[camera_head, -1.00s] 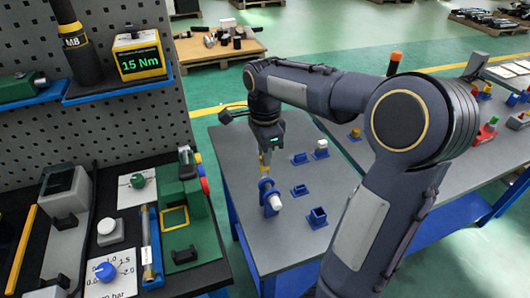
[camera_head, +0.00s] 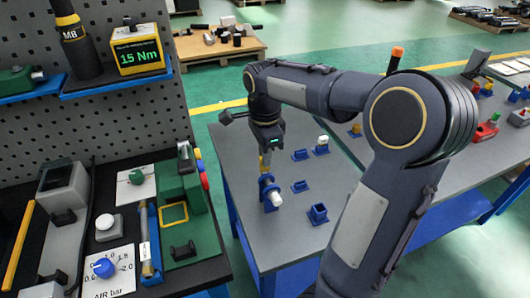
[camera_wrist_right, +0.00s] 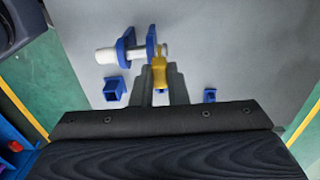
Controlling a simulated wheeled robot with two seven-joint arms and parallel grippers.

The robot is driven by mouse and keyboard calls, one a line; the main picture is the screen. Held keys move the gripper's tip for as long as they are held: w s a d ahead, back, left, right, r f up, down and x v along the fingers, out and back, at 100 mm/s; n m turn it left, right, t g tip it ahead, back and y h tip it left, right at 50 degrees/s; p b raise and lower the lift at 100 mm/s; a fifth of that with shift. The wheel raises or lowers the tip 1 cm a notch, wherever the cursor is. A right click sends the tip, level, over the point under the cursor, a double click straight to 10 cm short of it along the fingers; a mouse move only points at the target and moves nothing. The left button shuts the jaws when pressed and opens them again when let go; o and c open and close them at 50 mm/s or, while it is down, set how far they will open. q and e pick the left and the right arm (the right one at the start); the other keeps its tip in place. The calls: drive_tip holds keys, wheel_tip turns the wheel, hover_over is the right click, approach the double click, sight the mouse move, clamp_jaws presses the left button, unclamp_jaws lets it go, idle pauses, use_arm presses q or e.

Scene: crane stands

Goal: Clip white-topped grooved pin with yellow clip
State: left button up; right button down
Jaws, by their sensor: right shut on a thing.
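The white-topped pin (camera_wrist_right: 107,55) lies horizontally in a blue stand (camera_wrist_right: 124,48) with upright plates. Its thick white end points left in the right wrist view and toward the viewer in the head view (camera_head: 276,198). My right gripper (camera_wrist_right: 159,84) is shut on the yellow clip (camera_wrist_right: 159,72). The clip's upper end is at the pin's far end, beside the right blue plate. I cannot tell whether it sits in the groove. In the head view, my right gripper (camera_head: 266,152) points down above the blue stand (camera_head: 266,186). My left gripper is not in view.
Small blue holders (camera_head: 318,213) stand on the grey table (camera_head: 245,165), one with a white-topped part (camera_head: 322,142). A black tool bench (camera_head: 110,220) with a pegboard is at the left. Another table with coloured parts is at the right.

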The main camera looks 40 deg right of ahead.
drive_tip(key=shift+f+b, duration=0.55)
drive_tip(key=shift+f, duration=0.45)
drive_tip(key=c, duration=1.3)
unclamp_jaws()
drive_tip(key=shift+c, duration=0.2)
drive_tip(key=shift+r, duration=0.2)
wheel_tip(320, 180, up, 5)
drive_tip(key=p, duration=0.5)
drive_tip(key=shift+f, duration=0.1)
wheel_tip(320, 180, up, 8)
drive_tip(key=shift+p, duration=0.3)
drive_tip(key=shift+f, duration=0.1)
